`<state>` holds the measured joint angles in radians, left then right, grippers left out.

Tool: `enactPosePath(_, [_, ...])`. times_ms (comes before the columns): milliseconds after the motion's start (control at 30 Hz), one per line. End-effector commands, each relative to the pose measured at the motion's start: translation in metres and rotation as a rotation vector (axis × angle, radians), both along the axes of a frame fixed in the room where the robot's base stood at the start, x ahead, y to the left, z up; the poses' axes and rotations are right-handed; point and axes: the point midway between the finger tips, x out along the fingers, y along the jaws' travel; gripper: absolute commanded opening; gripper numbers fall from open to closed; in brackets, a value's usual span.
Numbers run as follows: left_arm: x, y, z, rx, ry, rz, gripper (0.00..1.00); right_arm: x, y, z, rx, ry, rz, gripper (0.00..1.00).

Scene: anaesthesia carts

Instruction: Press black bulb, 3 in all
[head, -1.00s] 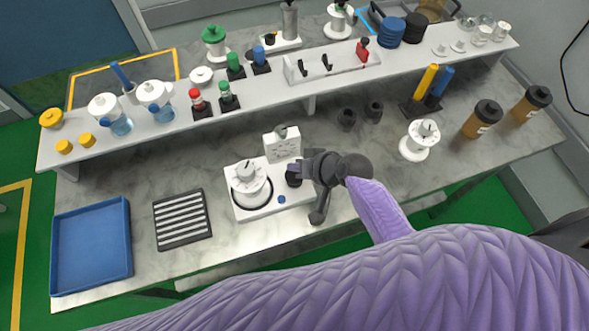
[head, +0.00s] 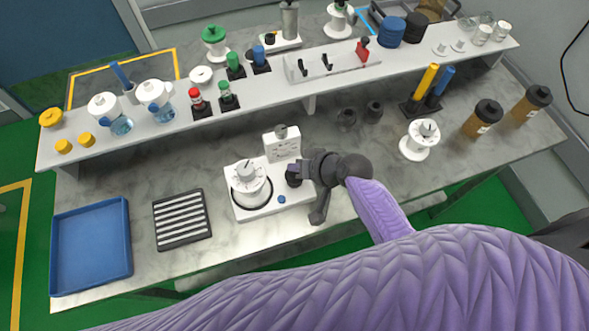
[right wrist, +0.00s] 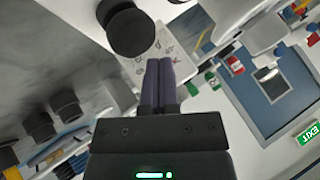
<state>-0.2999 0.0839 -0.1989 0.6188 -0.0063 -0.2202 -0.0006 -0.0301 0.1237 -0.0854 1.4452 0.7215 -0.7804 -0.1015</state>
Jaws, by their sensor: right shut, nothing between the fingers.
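The black bulb (head: 293,176) sits on the right part of a white device base (head: 262,210), partly hidden by my right gripper. In the right wrist view the black bulb (right wrist: 131,34) is a dark round knob just up and left of the fingertips. My right gripper (head: 297,170) is shut and empty, its fingertips right by the bulb. I cannot tell whether they touch it. In the right wrist view its two fingers (right wrist: 159,66) lie together. My left gripper is not in view.
The base also carries a white dial drum (head: 250,186) and an upright white panel (head: 283,150). A striped black rack (head: 182,245) and a blue tray (head: 60,243) lie to the left. A raised white shelf (head: 150,136) full of items runs behind. Bare counter lies around the base.

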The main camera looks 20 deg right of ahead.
Motion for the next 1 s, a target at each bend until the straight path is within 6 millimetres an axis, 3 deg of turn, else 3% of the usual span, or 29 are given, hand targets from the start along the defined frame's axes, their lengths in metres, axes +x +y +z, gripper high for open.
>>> enactPosePath(1000, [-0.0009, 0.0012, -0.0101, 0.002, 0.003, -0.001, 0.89, -0.0001, 0.0, -0.0127, 0.0, 0.001, 0.001, 0.0])
